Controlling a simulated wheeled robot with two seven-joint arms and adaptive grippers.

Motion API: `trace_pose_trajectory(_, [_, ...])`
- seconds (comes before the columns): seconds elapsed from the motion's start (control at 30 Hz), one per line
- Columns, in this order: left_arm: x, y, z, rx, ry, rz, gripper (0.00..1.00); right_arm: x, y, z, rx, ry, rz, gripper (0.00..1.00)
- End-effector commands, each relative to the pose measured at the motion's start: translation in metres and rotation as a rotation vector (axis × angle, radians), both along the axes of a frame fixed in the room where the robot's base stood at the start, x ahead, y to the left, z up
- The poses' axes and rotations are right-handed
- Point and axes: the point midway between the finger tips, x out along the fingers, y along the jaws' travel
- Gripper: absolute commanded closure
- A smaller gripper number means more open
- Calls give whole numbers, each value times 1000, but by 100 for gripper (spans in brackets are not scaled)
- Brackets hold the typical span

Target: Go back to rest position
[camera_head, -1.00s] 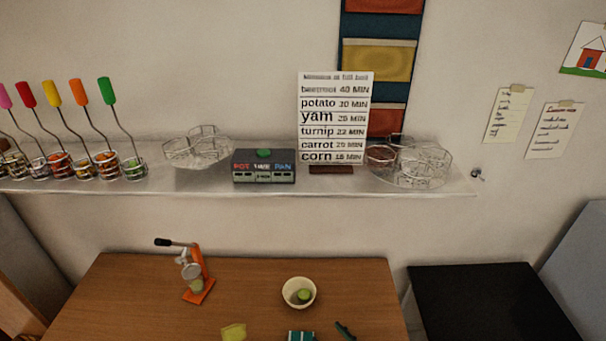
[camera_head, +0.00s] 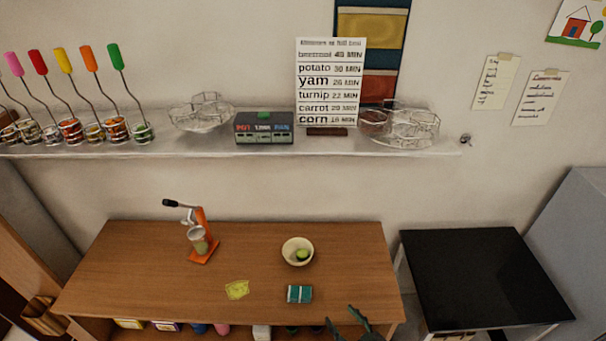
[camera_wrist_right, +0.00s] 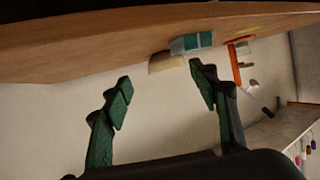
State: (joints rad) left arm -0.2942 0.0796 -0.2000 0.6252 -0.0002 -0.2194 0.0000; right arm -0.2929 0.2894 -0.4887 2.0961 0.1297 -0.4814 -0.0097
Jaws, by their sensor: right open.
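My right gripper (camera_head: 347,322) shows at the bottom of the head view, in front of the wooden table's front edge. Its two dark green fingers are spread apart and nothing is between them. In the right wrist view the same gripper (camera_wrist_right: 162,85) is open and empty, with the table's edge beyond and above it. My left gripper is not in view.
The wooden table (camera_head: 130,268) holds an orange press (camera_head: 203,250), a bowl (camera_head: 288,252) with a green item, a yellow cloth (camera_head: 237,290) and a teal box (camera_head: 299,294). A black-topped counter (camera_head: 470,275) stands right. A shelf (camera_head: 190,149) runs above.

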Motion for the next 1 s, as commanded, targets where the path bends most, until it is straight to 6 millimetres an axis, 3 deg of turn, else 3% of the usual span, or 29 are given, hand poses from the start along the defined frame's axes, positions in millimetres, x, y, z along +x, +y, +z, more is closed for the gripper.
trace_pose_trajectory(0.27, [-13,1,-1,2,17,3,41,-41,-75,-28,-113,240,-147,45])
trace_pose_trajectory(0.4, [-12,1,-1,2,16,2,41,-87,-128,-42,-181,421,-253,45])
trace_pose_trajectory(0.5, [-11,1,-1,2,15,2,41,-119,-156,-48,-217,529,-312,45])
trace_pose_trajectory(0.7, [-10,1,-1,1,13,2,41,-171,-194,-52,-261,684,-398,45])
trace_pose_trajectory(1.0, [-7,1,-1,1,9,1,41,-237,-229,-51,-299,868,-494,45])
